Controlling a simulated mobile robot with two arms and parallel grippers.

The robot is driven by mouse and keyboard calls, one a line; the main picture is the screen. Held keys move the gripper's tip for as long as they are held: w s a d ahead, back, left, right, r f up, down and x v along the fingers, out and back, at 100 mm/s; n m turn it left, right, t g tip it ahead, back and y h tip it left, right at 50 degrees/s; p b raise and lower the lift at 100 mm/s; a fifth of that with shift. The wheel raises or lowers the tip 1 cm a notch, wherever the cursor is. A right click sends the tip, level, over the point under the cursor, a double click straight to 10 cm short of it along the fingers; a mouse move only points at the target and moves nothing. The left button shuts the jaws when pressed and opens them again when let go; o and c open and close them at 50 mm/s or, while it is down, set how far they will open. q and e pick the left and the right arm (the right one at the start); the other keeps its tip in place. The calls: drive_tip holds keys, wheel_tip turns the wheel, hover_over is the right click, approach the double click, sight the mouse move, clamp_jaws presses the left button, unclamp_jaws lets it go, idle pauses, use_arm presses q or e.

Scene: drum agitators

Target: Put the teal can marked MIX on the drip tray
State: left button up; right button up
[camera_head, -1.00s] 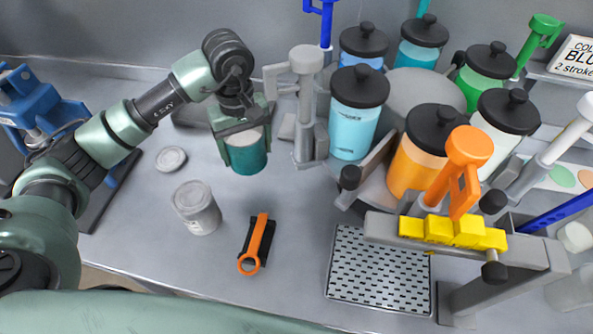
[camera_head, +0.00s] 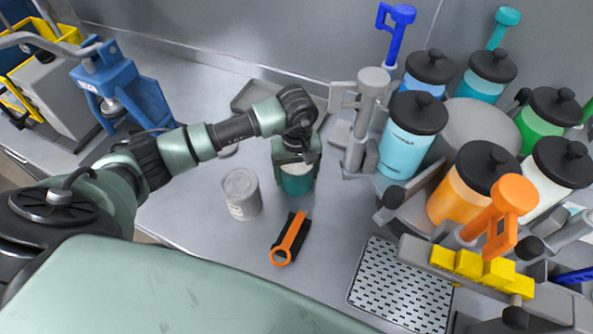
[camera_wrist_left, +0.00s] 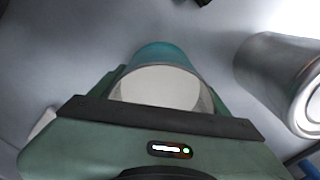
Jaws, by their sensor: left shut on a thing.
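The teal can (camera_head: 297,182) is held between the fingers of my left gripper (camera_head: 297,172), just beyond the grey can. Its white-grey top also shows in the left wrist view (camera_wrist_left: 160,86), with a teal side beyond it. No MIX mark is visible. I cannot tell whether the can touches the bench. The drip tray (camera_head: 400,290) is a perforated metal plate at the front right, with nothing on it, to the right of and nearer than the held can. My right gripper is in neither view.
A grey can (camera_head: 242,194) stands left of the held can. An orange-handled tool (camera_head: 290,238) lies between it and the tray. The drum machine with lidded canisters (camera_head: 413,134) stands at right, its yellow blocks (camera_head: 482,268) beside the tray. A blue device (camera_head: 122,88) stands at left.

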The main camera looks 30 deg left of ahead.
use_arm(q)
drive_tip(key=shift+f, duration=0.15)
drive_tip(key=o, duration=1.9)
drive_tip(key=shift+c, duration=0.2)
